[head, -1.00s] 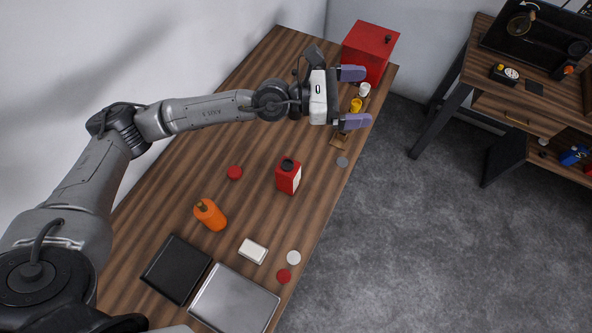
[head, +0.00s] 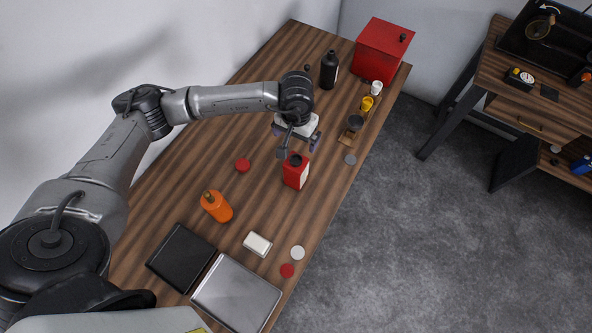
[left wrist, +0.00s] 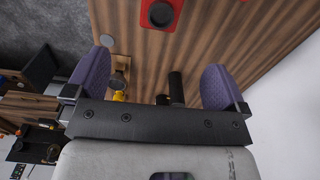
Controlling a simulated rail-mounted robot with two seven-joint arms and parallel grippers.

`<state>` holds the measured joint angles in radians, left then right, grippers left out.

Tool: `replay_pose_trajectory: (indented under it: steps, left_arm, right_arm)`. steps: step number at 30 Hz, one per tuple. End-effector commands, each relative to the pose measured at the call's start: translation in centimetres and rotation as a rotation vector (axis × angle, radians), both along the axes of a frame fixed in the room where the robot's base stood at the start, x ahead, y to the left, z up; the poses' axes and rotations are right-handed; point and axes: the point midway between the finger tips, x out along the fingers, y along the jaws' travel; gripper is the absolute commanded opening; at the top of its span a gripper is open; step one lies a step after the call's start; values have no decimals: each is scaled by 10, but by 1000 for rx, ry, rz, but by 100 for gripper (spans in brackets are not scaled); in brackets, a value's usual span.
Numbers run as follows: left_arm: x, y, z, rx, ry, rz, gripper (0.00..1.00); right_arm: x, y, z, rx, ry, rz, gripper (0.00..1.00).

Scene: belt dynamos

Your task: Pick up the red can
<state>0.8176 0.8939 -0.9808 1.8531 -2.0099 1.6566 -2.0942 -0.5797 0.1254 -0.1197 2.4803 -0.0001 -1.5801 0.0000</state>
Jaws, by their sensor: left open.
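The red can (head: 296,175), a small boxy can with a black cap and a pale label, stands upright on the wooden table near its right edge. My left gripper (head: 297,138) is open and empty, just beyond the can toward the back of the table; its purple fingers are partly hidden by the wrist. In the left wrist view the can (left wrist: 172,20) is at the top edge, cut off by the frame, above the gap between the open fingers of the left gripper (left wrist: 155,78). My right gripper is not in view.
An orange bottle (head: 218,208), a red disc (head: 243,165) and a white box (head: 257,244) lie around the can. A dark bottle (head: 328,70), a red box (head: 383,50) and small yellow items (head: 367,103) stand farther back. A metal tray (head: 236,292) is at the front.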

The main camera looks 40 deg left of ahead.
Motion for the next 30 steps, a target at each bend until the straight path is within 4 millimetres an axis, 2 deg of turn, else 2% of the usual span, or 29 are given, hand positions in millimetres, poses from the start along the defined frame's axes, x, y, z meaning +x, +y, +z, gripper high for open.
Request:
replay_pose_trajectory:
  steps: [12, 17, 23, 30]
  left_arm:
    - [-1, -1, -64, -3, 4, -15, 100]
    - [0, 0, -79, -4, 2, -15, 100]
    - [0, 0, -87, -2, 2, -15, 100]
    - [1, 2, -116, -4, 4, -13, 100]
  right_arm:
    - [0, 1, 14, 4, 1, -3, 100]
    - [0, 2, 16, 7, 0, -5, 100]
    - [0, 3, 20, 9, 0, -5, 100]
    - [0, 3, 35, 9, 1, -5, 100]
